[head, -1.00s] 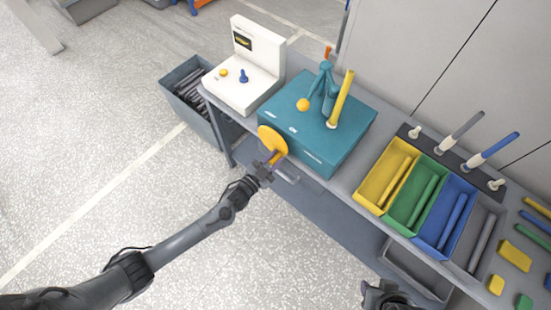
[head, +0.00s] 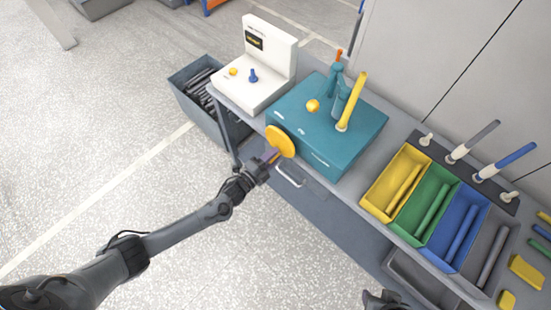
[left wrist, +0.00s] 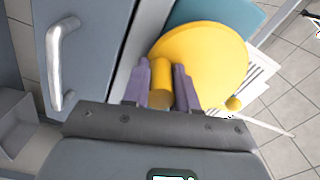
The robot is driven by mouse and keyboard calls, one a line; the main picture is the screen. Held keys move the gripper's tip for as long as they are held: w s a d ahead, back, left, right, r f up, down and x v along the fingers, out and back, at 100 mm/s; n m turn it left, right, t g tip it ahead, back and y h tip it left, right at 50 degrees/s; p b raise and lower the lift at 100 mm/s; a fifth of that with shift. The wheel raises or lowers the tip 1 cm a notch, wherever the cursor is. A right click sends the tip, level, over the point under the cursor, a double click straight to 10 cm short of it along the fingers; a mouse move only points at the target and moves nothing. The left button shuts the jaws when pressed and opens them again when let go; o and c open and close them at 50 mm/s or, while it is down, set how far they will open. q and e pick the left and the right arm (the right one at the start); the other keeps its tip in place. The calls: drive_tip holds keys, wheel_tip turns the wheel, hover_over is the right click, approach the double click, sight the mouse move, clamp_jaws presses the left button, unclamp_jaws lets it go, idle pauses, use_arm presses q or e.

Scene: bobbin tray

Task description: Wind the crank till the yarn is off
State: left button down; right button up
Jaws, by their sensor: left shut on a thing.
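The crank is a yellow disc (head: 281,141) on the front of a teal winding machine (head: 345,157). My left gripper (head: 268,158) is at the disc. In the left wrist view its two purple fingers (left wrist: 161,88) are shut on the yellow crank handle (left wrist: 160,80), which stands out from the disc (left wrist: 205,62). A yellow bobbin (head: 353,101) stands tilted on top of the machine, beside a teal guide arm (head: 338,90). I cannot make out the yarn. My right gripper (head: 384,300) shows only in part at the bottom edge.
A white device (head: 266,75) with a small display stands left of the machine. Yellow (head: 366,206), green (head: 427,241) and blue (head: 481,206) bins hold bobbins at the right. A grey bin (head: 219,132) of dark rods stands on the floor side. A drawer handle (left wrist: 55,70) is near my left gripper.

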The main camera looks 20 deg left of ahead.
use_arm(q)
drive_tip(key=shift+w+a+r+m, duration=0.1)
drive_tip(key=shift+a+m, duration=0.2)
drive_tip(key=shift+m, duration=0.45)
drive_tip(key=shift+w+a+f+m, duration=0.1)
drive_tip(key=shift+a+m, duration=0.25)
drive_tip(key=shift+m, duration=0.45)
drive_tip(key=shift+w+a+r+m, duration=0.1)
drive_tip(key=shift+a+m, duration=0.2)
drive_tip(key=shift+m, duration=0.45)
drive_tip(key=c, duration=0.9)
unclamp_jaws()
drive_tip(key=shift+p+v, duration=0.65)
drive_tip(key=shift+v, duration=4.75)
drive_tip(key=shift+a, duration=0.1)
